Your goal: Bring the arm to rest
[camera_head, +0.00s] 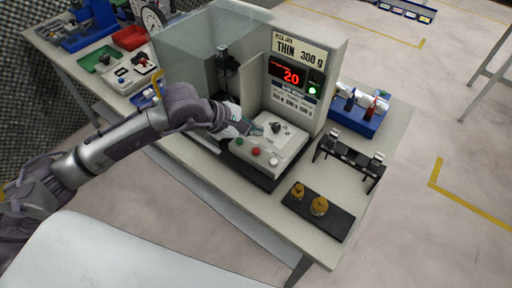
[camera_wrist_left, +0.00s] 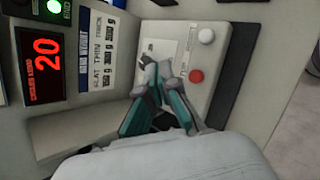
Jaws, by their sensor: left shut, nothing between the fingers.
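My left arm (camera_head: 130,135) reaches in from the left over the table. My left gripper (camera_head: 256,130) is shut and empty, just over the control box (camera_head: 290,145) at the front of the machine. In the left wrist view the gripper (camera_wrist_left: 155,75) has its fingertips together beside a dark knob, part of which the fingers hide. A red button (camera_wrist_left: 196,76) and a white button (camera_wrist_left: 206,36) show on the same box. I cannot tell whether the fingertips touch the knob. My right gripper is not in view.
The machine (camera_head: 230,50) has a clear enclosure and a red display reading 20. A black rack (camera_head: 350,160), brass weights (camera_head: 319,206) on a dark plate and a blue tray (camera_head: 362,122) stand to the right. The near table edge is clear.

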